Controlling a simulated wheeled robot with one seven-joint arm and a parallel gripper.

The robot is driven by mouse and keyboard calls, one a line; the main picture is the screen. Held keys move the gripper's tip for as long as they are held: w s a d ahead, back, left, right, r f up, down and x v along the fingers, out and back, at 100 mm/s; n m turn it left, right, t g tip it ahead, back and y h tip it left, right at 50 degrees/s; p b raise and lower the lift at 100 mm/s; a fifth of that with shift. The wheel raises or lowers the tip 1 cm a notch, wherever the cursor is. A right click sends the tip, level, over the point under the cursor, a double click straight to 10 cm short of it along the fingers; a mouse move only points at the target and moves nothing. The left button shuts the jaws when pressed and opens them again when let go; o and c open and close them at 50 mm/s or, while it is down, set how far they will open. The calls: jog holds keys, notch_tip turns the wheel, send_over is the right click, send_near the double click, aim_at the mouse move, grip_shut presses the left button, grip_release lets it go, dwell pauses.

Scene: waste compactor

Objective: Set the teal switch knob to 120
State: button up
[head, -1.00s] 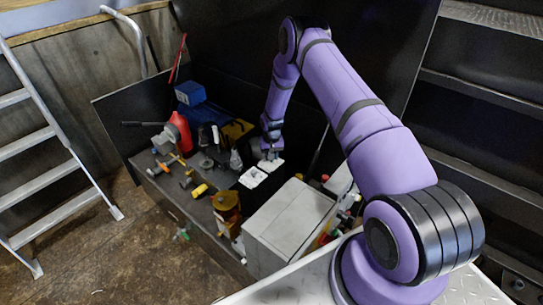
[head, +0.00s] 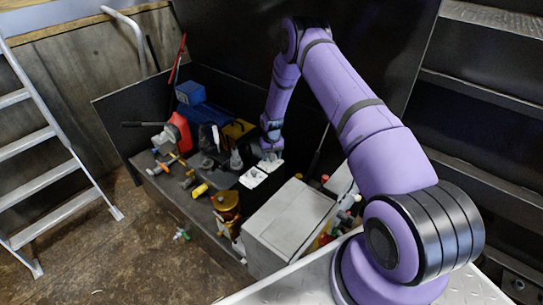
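My gripper (head: 270,154) points down over a dark box with white top plates (head: 253,177) on the cluttered workbench. Its fingertips are at or just above the rear plate. They are too small and dark to show whether they are open or shut, or whether they touch anything. I cannot make out the teal switch knob or any scale marks. The knob may be hidden under my gripper or too small to see.
A large grey box (head: 285,222) stands right of the plates. A red container (head: 181,130), a blue box (head: 190,93), a yellow cylinder (head: 199,190) and loose tools crowd the bench's left part. A ladder (head: 62,140) leans at far left. Open floor lies before the bench.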

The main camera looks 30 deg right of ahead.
jog(key=shift+r, duration=0.1)
notch_tip(320, 180, up, 11)
jog(key=shift+f, duration=0.2)
jog(key=shift+s, duration=0.1)
dwell(0.6)
